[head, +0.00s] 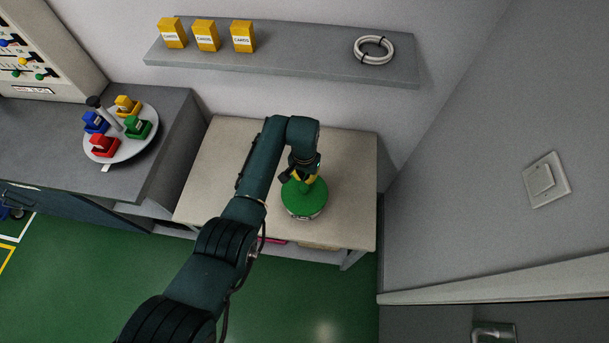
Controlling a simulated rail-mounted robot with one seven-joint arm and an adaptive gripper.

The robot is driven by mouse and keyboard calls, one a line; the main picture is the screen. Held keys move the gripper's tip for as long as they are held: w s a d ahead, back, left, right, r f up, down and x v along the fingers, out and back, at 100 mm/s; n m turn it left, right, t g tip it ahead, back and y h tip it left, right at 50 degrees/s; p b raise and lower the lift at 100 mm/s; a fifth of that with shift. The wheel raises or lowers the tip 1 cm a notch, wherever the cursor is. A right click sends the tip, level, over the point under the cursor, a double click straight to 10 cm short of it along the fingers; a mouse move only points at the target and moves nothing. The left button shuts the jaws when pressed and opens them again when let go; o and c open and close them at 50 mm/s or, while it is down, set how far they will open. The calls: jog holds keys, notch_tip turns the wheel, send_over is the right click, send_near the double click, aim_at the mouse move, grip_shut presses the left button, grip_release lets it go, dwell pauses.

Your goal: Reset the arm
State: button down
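My arm reaches up from the bottom of the head view over a beige table. My gripper (299,178) points down at the top of a round green-topped object (304,200) that stands on the table. Something yellow shows between the gripper and the green top; I cannot tell whether it belongs to the gripper or the object. The fingers are small and partly hidden by the wrist, so their opening does not show. I cannot tell whether they touch the object.
The beige table (348,180) is mostly clear. A grey counter (165,115) at left holds a round tray (120,155) with blue, yellow, green and red bins. A wall shelf (300,62) carries yellow boxes (206,36) and a coiled cable (374,50). A wall closes the right side.

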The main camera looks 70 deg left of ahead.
aim_at(304, 187)
jog(key=shift+f+b, duration=2.5)
jog(key=shift+f, duration=0.65)
jog(key=shift+r+p, duration=3.4)
jog(key=shift+r, duration=0.2)
